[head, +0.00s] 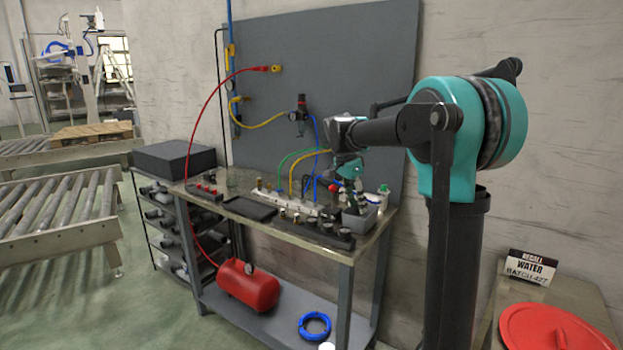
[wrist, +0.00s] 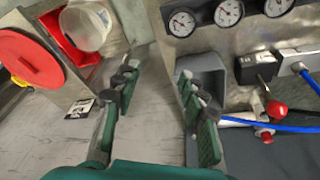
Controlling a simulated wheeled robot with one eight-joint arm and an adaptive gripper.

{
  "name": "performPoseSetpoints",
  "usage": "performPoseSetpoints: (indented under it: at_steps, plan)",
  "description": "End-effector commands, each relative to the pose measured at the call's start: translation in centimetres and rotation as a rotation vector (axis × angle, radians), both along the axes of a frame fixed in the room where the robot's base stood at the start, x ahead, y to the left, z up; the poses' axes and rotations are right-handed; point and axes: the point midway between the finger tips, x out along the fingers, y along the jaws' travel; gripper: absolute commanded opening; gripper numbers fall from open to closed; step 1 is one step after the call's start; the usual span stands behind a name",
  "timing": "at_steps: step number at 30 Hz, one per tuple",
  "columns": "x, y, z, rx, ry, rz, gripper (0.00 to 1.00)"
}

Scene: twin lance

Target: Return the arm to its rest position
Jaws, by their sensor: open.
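My arm reaches left from its teal shoulder across the bench, and its wrist bends down near the bench's right end. My gripper (head: 350,196) is low over the fittings there, beside a small grey bin (head: 368,222), and is partly hard to make out. In the wrist view my gripper (wrist: 158,95) has its two green fingers with dark pads spread wide apart, with nothing between them. The grey bin (wrist: 206,66) shows just behind the right finger.
The bench (head: 283,228) carries a manifold with hoses, against a grey backboard (head: 330,60). Gauges (wrist: 228,12), red knobs (wrist: 276,109) and a blue hose (wrist: 290,128) lie close right of the gripper. A red lid (head: 555,328) and sign (head: 530,268) are at right.

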Motion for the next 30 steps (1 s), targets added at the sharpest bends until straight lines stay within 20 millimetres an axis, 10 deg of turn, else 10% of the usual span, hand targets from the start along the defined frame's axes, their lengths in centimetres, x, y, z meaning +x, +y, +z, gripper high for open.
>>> performPoseSetpoints:
  at_steps: [18, 30]
  plan:
    - [-25.3, -5.0, -18.5, 0.032, -0.088, 0.944, 0.42]
    - [-30.0, -4.9, -21.7, -0.01, -0.12, 1.113, 0.42]
